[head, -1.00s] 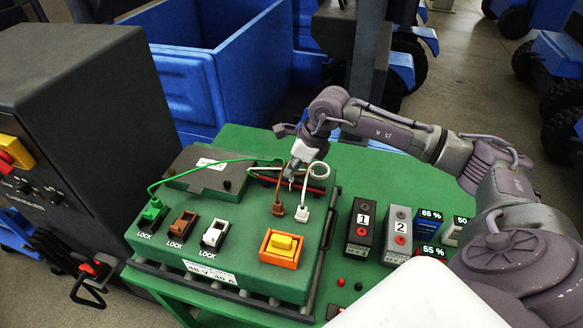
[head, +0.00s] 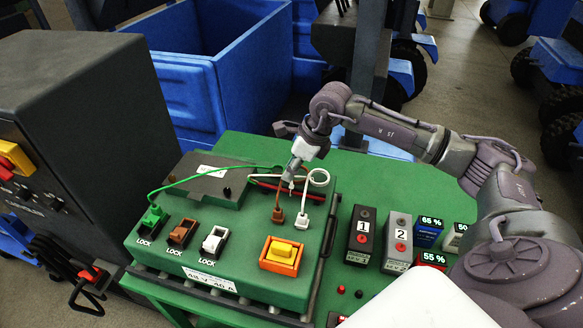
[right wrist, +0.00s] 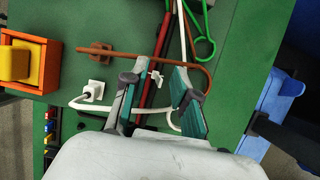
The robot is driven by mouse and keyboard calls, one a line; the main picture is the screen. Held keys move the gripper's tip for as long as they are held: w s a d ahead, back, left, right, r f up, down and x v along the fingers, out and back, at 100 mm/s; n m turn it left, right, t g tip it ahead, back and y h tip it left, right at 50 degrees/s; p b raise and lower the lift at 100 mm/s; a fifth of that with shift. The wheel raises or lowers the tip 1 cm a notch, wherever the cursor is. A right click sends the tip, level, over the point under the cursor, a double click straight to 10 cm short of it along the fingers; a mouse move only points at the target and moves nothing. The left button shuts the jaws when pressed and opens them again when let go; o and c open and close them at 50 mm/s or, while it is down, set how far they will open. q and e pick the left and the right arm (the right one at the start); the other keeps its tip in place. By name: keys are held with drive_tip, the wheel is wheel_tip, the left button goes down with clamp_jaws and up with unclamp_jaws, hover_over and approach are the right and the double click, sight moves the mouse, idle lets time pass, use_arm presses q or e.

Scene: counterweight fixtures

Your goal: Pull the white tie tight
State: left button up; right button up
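The small white tie (right wrist: 155,80) shows in the right wrist view at the red and dark wires, between my right gripper's fingers. My right gripper (right wrist: 154,88) has its two teal-padded fingers spread, with a visible gap on both sides of the tie. In the head view this gripper (head: 291,175) points down over the back right of the green panel (head: 150,262), and the tie is too small to make out clearly. The white cable (head: 319,178) loops beside the gripper, and the brown cable (right wrist: 150,55) passes close to the fingers. My left gripper is out of view.
The panel carries green (head: 152,218), brown (head: 182,233) and white (head: 215,241) lock switches and a yellow button (head: 284,249). Numbered boxes (head: 361,238) stand to the right. A dark cabinet (head: 85,120) stands left. The green table (head: 390,180) behind the boxes is clear.

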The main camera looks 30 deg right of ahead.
drive_tip(key=v, duration=1.2)
drive_tip(key=shift+f, duration=0.1)
